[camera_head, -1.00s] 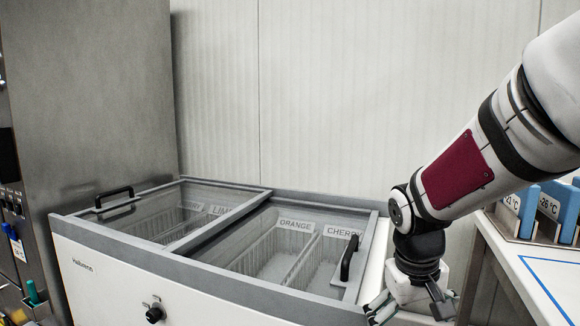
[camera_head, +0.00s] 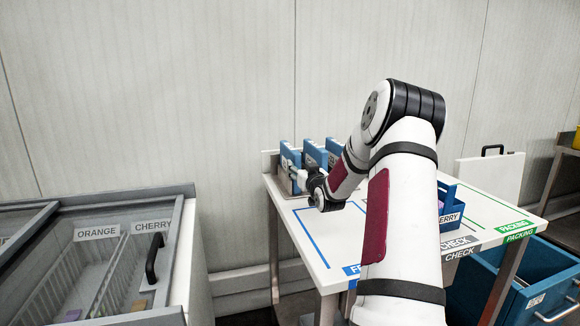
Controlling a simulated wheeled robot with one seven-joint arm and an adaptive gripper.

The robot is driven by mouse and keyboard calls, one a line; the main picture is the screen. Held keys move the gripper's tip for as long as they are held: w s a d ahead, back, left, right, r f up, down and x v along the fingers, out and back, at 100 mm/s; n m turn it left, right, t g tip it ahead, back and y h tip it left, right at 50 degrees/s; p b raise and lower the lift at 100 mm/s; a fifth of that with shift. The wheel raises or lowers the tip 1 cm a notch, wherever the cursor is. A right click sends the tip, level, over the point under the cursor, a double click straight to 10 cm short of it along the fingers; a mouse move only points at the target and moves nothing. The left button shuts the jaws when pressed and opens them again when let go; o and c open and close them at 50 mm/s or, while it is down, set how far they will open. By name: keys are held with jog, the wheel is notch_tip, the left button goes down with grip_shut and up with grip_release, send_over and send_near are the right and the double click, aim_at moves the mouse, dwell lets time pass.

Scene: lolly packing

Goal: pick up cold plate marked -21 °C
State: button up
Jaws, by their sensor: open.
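Several blue cold plates stand upright in a rack at the back left of the white worktable (camera_head: 325,243): a left one (camera_head: 286,150), a middle one (camera_head: 314,152) and a right one (camera_head: 334,147). Their temperature marks cannot be read now, so I cannot tell which is the -21 °C plate. My gripper (camera_head: 290,172) is open, reaching sideways at the front of the left plate. It hides part of that plate, and I cannot tell whether it touches. My arm covers the middle of the table.
A freezer with a dark handle (camera_head: 153,258) and baskets labelled ORANGE and CHERRY stands at left. A blue box (camera_head: 449,218) labelled CHERRY is right of my arm. The table's front left is clear.

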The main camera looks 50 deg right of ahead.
aim_at(287, 152)
jog(key=x, duration=0.9)
jog(key=shift+w+d+b, duration=0.1)
jog(key=shift+w+b, duration=0.2)
jog(key=shift+w, duration=0.1)
jog(key=shift+c, duration=0.3)
grip_shut()
jog(key=shift+r, duration=0.1)
